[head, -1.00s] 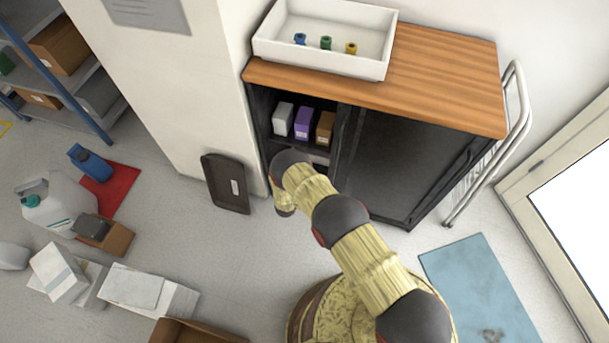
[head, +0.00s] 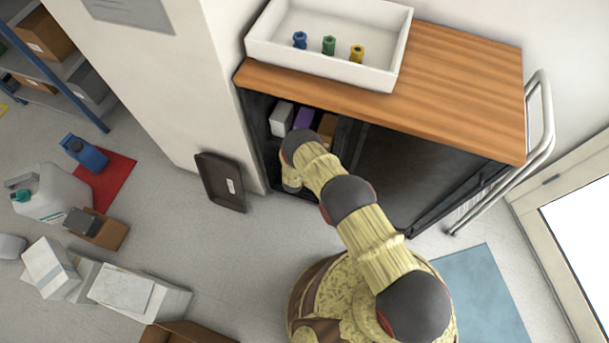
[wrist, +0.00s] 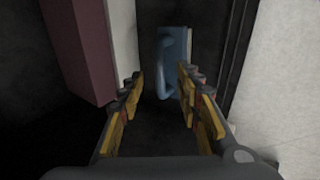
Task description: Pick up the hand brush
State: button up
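In the wrist view a blue object (wrist: 172,62) with a rounded, handle-like part stands upright in the dark cabinet. It may be the hand brush, but its lower part is dim and I see no bristles. My gripper (wrist: 160,90) is open, one finger on each side of the picture. The blue object shows in the gap, ahead of the fingertips, with nothing clearly gripped. In the head view my arm reaches into the cabinet's open left side, and my gripper and the blue object are hidden there.
A dark red-purple box (wrist: 80,45) stands close on the left in the wrist view, and a pale wall lies on the right. In the head view the black cabinet (head: 400,170) has a wooden top (head: 460,80) bearing a white tray (head: 330,78). A dark tray (head: 220,183) leans beside it.

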jog(key=b+x, duration=0.2)
jog(key=x, duration=0.3)
jog(key=shift+w+a+f+b, duration=0.1)
jog(key=shift+f+b, duration=0.05)
jog(key=shift+b, duration=0.2)
jog(key=c, duration=0.3)
grip_shut()
dwell(0.4)
